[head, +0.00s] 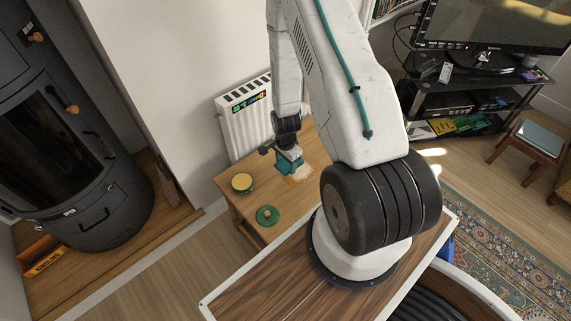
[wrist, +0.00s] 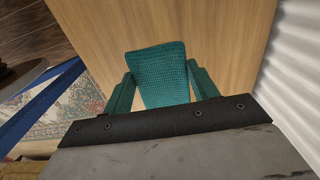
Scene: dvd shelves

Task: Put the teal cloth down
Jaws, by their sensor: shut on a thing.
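The teal cloth (wrist: 158,72) is a folded, textured piece between the two dark green fingers of my gripper (wrist: 160,76) in the wrist view. The fingers are shut on it from both sides, and its far end extends past them over the wooden table top. In the head view my gripper (head: 289,160) is low over the small wooden table (head: 228,206), near its back. The cloth is hard to tell from the teal fingers there. I cannot tell whether the cloth touches the table.
A round yellow-topped container (head: 242,183) and a green lid with a knob (head: 267,215) are on the table, left of my gripper. A pale patch (head: 303,172) lies beside the gripper. A white radiator (head: 246,118) stands behind the table.

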